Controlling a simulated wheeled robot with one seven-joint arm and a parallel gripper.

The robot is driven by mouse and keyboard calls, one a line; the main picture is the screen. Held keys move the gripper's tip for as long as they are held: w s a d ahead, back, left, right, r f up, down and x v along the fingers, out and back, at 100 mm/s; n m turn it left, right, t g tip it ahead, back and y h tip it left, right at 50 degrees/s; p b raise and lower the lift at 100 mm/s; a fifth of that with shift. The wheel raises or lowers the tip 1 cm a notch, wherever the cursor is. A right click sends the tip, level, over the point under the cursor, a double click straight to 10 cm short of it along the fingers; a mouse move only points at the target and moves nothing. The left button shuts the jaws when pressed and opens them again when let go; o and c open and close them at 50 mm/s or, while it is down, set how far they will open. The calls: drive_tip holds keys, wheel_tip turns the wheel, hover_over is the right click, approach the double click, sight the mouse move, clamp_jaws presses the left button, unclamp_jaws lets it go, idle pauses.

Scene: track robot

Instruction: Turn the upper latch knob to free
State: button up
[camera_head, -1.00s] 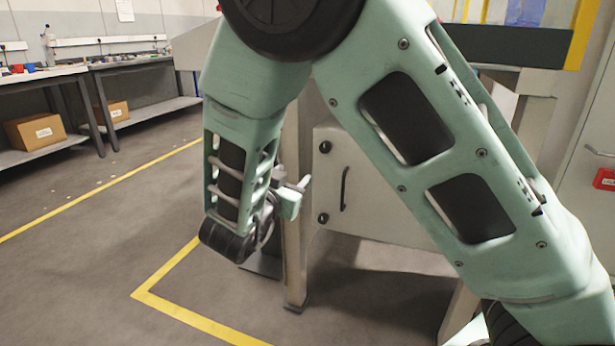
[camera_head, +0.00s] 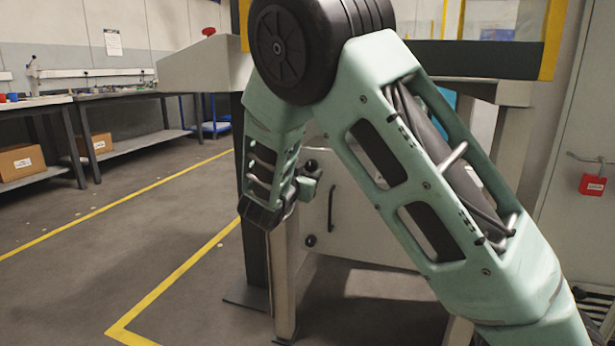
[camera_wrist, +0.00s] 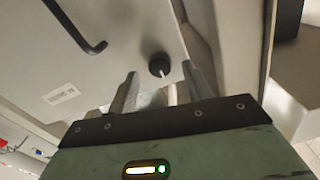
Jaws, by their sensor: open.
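The upper latch knob (camera_head: 311,166) is a small black round knob on the pale grey cabinet door (camera_head: 375,215), above a dark bar handle (camera_head: 331,208) and the lower knob (camera_head: 310,240). My gripper (camera_head: 308,184) is at the door's left side, just below the upper knob in the head view. In the wrist view, a black knob (camera_wrist: 159,66) with a pale pointer line, apparently the upper one, shows between the tips of my open, empty gripper (camera_wrist: 160,82). The fingers stand on both sides of it. I cannot tell whether they touch it.
A pale post (camera_head: 285,275) stands under my gripper. The bar handle also shows at upper left in the wrist view (camera_wrist: 80,28). A red lock-like box (camera_head: 592,184) hangs on the grey door at right. Workbenches (camera_head: 120,95) line the left wall. Open floor lies left of the yellow line.

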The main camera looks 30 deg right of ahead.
sight(311, 166)
drive_tip(key=shift+x, duration=1.1)
drive_tip(key=c, duration=1)
